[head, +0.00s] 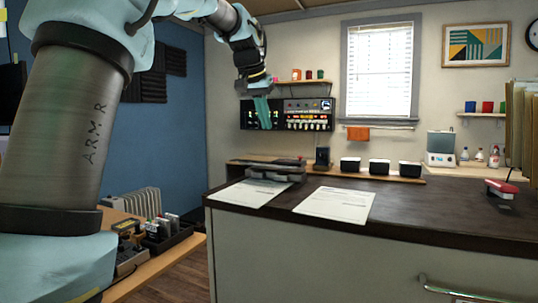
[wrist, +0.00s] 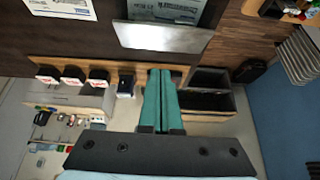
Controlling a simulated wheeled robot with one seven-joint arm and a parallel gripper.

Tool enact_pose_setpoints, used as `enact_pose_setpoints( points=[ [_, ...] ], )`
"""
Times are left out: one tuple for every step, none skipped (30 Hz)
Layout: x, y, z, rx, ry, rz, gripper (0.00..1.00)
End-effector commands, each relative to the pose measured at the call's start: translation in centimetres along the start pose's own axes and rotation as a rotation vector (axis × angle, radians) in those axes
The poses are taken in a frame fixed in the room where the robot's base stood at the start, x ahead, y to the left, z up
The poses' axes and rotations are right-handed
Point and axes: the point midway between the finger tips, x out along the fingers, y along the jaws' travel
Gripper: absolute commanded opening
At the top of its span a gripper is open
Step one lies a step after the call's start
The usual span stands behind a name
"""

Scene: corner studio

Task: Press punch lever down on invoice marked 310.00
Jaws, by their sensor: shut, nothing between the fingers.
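A grey punch (head: 277,172) sits at the left part of the dark counter. In the wrist view its broad pale-grey top (wrist: 163,37) lies near the top edge. One printed sheet (head: 243,194) lies at the punch, its far edge reaching it; it also shows in the wrist view (wrist: 178,9). A second sheet (head: 335,204) lies apart to the right, and in the wrist view it is at top left (wrist: 62,8). I cannot read the amount on either sheet. My gripper (head: 264,122), with teal fingers (wrist: 160,74), is shut and empty, raised above and apart from the punch.
Several black-and-white boxes (head: 380,167) and a dark upright device (head: 322,156) stand behind the sheets. A red stapler-like object (head: 501,188) lies at the counter's right. Hanging folders (head: 522,130) are at the right edge. The counter (head: 430,205) between is clear.

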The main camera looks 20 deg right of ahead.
Motion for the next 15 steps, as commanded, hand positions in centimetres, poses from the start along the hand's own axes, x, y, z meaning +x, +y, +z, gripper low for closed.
enact_pose_setpoints(
  points=[
    [1.1, 0.0, 0.1, 0.0, -0.005, 0.001, 0.0],
    [1.7, 0.0, 0.1, 0.0, -0.005, 0.001, 0.0],
    [2.6, 0.0, 0.1, 0.0, -0.005, 0.001, 0.0],
    [3.2, 0.0, 0.1, 0.0, -0.006, 0.001, 0.0],
    [3.9, 0.0, 0.0, 0.0, -0.005, 0.001, 0.0],
    [4.7, 0.0, 0.1, 0.0, -0.005, 0.001, 0.0],
    [5.2, 0.0, 0.0, 0.0, -0.004, 0.001, 0.0],
    [5.9, 0.0, 0.0, 0.0, -0.006, 0.001, 0.0],
    [6.7, 0.0, 0.0, 0.0, -0.005, 0.001, 0.0],
    [7.2, 0.0, 0.1, 0.0, -0.005, 0.001, 0.0],
    [7.5, 0.0, 0.3, 0.0, -0.004, 0.001, 0.0],
    [7.9, 0.0, 0.9, 0.0, -0.004, 0.0, 0.0],
    [8.2, 0.0, 1.2, -0.001, -0.003, 0.0, 0.0],
    [8.5, 0.0, 1.6, -0.001, -0.003, 0.0, 0.0],
    [8.8, 0.0, 1.9, -0.001, -0.003, 0.0, 0.0]
  ],
)
